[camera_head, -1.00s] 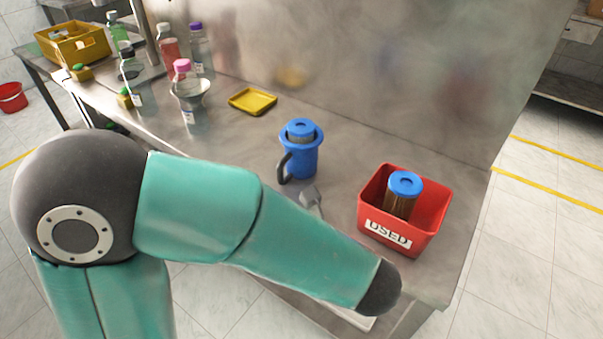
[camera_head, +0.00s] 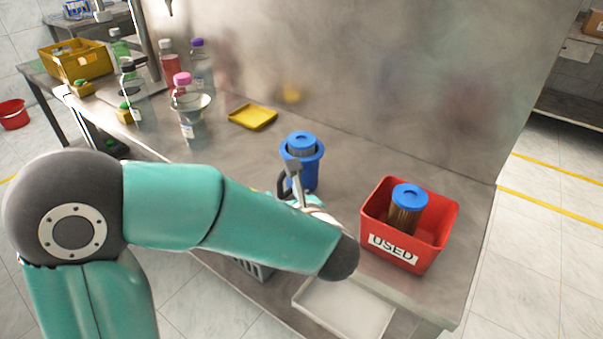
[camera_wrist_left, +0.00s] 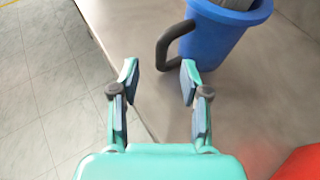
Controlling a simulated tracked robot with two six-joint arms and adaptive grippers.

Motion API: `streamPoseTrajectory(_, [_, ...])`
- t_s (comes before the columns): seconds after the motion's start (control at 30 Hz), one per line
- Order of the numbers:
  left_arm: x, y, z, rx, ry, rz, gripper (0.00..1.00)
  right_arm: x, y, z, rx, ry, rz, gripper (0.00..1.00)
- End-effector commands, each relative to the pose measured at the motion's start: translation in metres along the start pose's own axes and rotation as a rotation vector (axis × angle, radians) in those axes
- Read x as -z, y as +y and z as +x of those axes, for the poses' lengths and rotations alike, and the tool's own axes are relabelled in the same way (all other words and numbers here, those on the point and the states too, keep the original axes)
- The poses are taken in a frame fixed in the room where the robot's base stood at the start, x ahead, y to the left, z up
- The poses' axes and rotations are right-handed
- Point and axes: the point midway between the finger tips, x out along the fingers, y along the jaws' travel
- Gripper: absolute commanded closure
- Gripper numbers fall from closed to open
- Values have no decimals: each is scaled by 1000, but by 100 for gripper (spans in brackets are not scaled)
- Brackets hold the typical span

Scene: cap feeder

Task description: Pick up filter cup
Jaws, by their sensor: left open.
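The filter cup is a blue cup (camera_head: 311,172) with a dark side handle, standing upright on the steel table. A blue-topped filter (camera_head: 302,142) sits inside it. In the left wrist view the blue cup (camera_wrist_left: 226,38) is ahead at the upper right, its top cut off. Its dark handle (camera_wrist_left: 168,45) lies just beyond the gap between my fingers. My left gripper (camera_wrist_left: 159,78) is open and empty. In the head view the left gripper (camera_head: 293,178) overlaps the cup's front and handle side. My right gripper is in neither view.
A red bin (camera_head: 427,245) marked USED holds another blue-topped filter (camera_head: 405,208) to the right. A yellow tray (camera_head: 253,117) lies behind the cup. Several bottles and a yellow crate (camera_head: 80,62) stand at the left. The table's front edge is close.

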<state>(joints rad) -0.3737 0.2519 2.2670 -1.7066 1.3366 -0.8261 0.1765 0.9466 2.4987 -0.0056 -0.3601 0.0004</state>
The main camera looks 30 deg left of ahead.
Motion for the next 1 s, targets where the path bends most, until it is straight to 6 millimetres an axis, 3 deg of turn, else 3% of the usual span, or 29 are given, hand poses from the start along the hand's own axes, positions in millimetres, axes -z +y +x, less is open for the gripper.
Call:
streamPoseTrajectory(0.4, [-5,-2,48,-2,2,0,54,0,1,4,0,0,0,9])
streamPoseTrajectory(0.67, [-6,-3,51,2,0,1,54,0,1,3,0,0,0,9])
streamPoseTrajectory(0.93, [-6,-3,50,2,0,0,98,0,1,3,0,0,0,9])
streamPoseTrajectory(1.0, [-6,-3,50,2,0,0,100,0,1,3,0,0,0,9])
